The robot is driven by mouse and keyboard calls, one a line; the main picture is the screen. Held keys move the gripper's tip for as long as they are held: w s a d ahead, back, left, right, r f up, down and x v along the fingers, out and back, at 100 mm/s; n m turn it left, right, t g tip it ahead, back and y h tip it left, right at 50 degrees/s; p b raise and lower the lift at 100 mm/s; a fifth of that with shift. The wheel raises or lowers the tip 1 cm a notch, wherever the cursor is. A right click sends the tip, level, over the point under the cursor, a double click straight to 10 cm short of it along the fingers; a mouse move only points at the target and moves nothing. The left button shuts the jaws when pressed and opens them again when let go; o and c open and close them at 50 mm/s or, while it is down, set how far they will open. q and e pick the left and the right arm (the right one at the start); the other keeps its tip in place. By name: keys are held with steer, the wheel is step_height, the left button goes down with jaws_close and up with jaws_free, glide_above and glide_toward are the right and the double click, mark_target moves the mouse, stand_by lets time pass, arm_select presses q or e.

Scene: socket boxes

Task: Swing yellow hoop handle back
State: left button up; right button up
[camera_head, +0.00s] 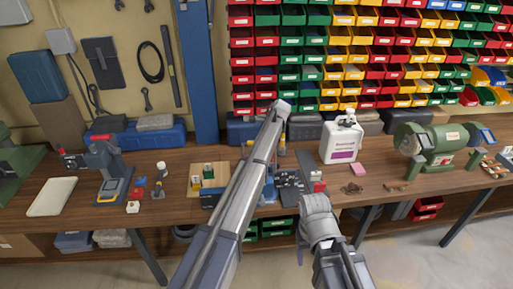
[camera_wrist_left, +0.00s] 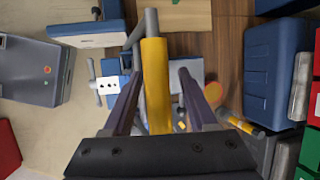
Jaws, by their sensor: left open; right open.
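The yellow hoop handle (camera_wrist_left: 155,85) shows in the left wrist view as a thick yellow grip with grey metal bar at its far end. My left gripper (camera_wrist_left: 157,85) is open, with one dark finger on each side of the yellow grip; I cannot tell if either finger touches it. The handle's near end is hidden behind my gripper body. In the head view I cannot make out the hoop handle; grey arm links cross the middle of the bench. My right gripper (camera_head: 314,200) is open, low in the middle at the bench's front, its fingers hard to make out.
A white jug (camera_head: 341,140) and a green bench grinder (camera_head: 435,145) stand on the right of the wooden bench. A blue press (camera_head: 105,165) and a pale tray (camera_head: 52,197) are on the left. In the wrist view, a blue case (camera_wrist_left: 275,65) and a yellow-black tool (camera_wrist_left: 240,122) lie right.

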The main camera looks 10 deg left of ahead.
arm_select(q)
steer(key=p+v, duration=0.5)
steer(key=v, duration=0.2)
steer(key=shift+a+p, duration=0.1)
steer(key=shift+p, duration=0.2)
steer(key=shift+f, duration=0.1)
